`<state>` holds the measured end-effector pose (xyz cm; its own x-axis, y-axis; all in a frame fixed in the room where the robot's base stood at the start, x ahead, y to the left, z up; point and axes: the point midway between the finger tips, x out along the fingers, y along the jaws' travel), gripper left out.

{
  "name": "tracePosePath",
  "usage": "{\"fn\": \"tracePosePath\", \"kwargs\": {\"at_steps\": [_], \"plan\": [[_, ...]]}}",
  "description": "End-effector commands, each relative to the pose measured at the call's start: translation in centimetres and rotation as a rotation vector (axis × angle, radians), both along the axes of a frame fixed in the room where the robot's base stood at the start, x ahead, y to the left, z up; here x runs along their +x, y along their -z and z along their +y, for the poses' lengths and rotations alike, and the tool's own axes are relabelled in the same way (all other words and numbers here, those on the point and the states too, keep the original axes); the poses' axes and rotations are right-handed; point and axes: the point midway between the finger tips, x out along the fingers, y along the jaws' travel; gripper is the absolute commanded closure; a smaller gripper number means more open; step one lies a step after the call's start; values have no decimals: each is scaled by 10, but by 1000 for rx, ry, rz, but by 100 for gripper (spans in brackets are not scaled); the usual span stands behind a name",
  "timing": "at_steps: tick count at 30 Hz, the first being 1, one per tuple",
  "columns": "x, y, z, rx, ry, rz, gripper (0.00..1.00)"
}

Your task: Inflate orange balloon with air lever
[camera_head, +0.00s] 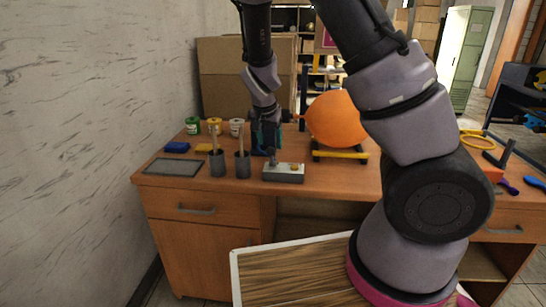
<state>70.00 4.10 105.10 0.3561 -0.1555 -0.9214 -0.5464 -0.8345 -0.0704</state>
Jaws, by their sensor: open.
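The orange balloon (335,119) is round and full, and sits on the desk on a black and yellow stand (343,154). My arm covers part of its right side. A small grey box with a lever (284,173) stands on the desk to the left and in front of the balloon. My gripper (271,154) points down at the left end of this box, close to the lever. It is open. I cannot tell whether the fingers touch the lever.
The wooden desk (328,182) holds two dark cups with brushes (217,163), a dark flat tray (173,167), blue and yellow blocks and several small paint jars. Yellow rings (477,140) and tools lie at the right. Cardboard boxes (225,84) stand behind.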

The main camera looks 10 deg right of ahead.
Motion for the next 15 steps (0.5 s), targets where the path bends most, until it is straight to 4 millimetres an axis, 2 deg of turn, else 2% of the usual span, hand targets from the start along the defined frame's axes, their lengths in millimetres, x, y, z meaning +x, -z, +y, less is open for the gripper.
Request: {"fn": "tracePosePath", "kwargs": {"at_steps": [9,15], "plan": [[19,51,-10,-2,3,3,31],[28,73,-14,-1,3,1,31]]}}
